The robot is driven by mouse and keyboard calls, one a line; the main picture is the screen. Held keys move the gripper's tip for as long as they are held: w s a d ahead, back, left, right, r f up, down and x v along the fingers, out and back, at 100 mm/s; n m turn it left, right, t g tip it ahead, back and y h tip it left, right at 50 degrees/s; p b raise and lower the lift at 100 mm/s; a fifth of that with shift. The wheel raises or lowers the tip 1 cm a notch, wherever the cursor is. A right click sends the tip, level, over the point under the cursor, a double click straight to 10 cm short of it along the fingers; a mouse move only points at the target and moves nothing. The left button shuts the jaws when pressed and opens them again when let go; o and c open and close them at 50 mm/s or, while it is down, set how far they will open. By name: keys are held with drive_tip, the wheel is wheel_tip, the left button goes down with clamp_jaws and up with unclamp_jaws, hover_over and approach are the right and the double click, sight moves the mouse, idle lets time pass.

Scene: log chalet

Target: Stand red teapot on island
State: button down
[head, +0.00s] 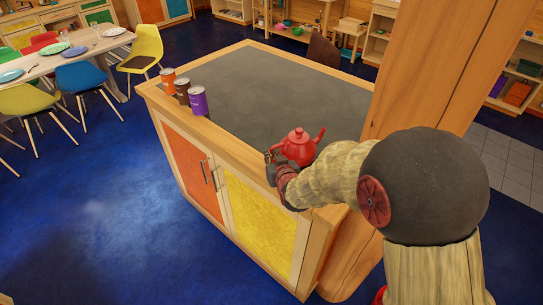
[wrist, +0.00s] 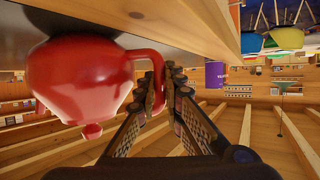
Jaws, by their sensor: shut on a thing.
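The red teapot (head: 298,148) is upright over the near right part of the island (head: 265,90), a wooden unit with a dark grey top. Its spout points right and its handle is towards my gripper (head: 274,161). In the wrist view, which is upside down, my gripper (wrist: 160,88) is shut on the handle of the teapot (wrist: 80,80). The teapot's base is at or just above the dark top, with a dark shadow under it; I cannot tell whether it touches. The far side of the teapot is hidden.
An orange can (head: 168,78), a brown can (head: 182,91) and a purple can (head: 198,101) stand along the island's left edge. A thick wooden post (head: 425,70) rises at the right. The middle of the top is clear. A dining table (head: 70,58) with chairs is far left.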

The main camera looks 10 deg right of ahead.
drive_tip(key=c, duration=2.3)
unclamp_jaws()
drive_tip(key=shift+f, duration=0.15)
drive_tip(key=shift+c, duration=0.2)
drive_tip(key=o, duration=0.4)
drive_tip(key=shift+r, duration=0.25)
drive_tip(key=s+d+r+g, duration=0.1)
drive_tip(key=s+r, duration=0.4)
drive_tip(key=s, duration=0.6)
drive_tip(key=s+d+r+g, duration=0.1)
drive_tip(key=s+r+g, duration=0.3)
drive_tip(key=s, duration=0.8)
drive_tip(key=s+d+r+g+p, duration=0.1)
drive_tip(key=s+r+g, duration=0.2)
drive_tip(key=s, duration=0.9)
drive_tip(key=shift+s+d+r, duration=0.1)
drive_tip(key=shift+d+r, duration=0.1)
drive_tip(key=shift+r, duration=0.55)
drive_tip(key=shift+s+d+r, duration=0.1)
drive_tip(key=shift+d+r, duration=0.05)
drive_tip(key=shift+r, duration=0.6)
